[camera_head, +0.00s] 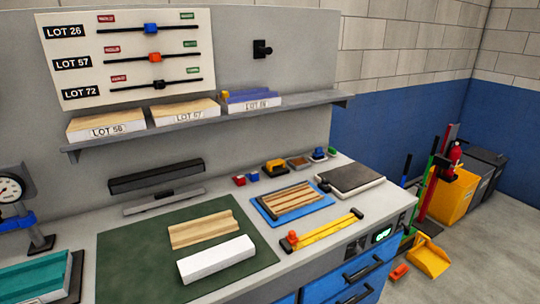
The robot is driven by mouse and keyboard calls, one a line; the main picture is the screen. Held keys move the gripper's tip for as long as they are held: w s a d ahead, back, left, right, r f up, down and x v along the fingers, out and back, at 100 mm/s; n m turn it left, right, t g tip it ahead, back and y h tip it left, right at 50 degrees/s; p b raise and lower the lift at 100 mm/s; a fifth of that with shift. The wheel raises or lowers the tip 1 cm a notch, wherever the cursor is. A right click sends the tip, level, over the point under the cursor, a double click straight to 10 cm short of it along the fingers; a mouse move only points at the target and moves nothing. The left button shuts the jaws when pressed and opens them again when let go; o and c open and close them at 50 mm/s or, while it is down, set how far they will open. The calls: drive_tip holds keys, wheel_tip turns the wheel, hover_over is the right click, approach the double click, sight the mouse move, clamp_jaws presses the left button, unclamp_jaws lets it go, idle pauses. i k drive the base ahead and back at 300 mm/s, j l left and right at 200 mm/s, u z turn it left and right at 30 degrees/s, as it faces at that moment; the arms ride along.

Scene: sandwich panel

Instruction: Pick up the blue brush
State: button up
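No thing is clearly recognisable as the blue brush. A small blue object (319,154) stands at the back right of the bench, behind the dark slab; it is too small to tell whether it is a brush. Another small blue block (254,176) sits further left on the bench, beside a red block (239,180). My gripper is not in view.
A green mat (130,275) holds a wooden piece (203,229) and a white block (217,259). A blue tray (263,213) holds wooden strips. A yellow tool (325,229) lies near the front edge. The shelf (215,123) above carries lot-labelled boxes.

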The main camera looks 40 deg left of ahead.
sight(318, 154)
drive_tip(key=u, duration=1.2)
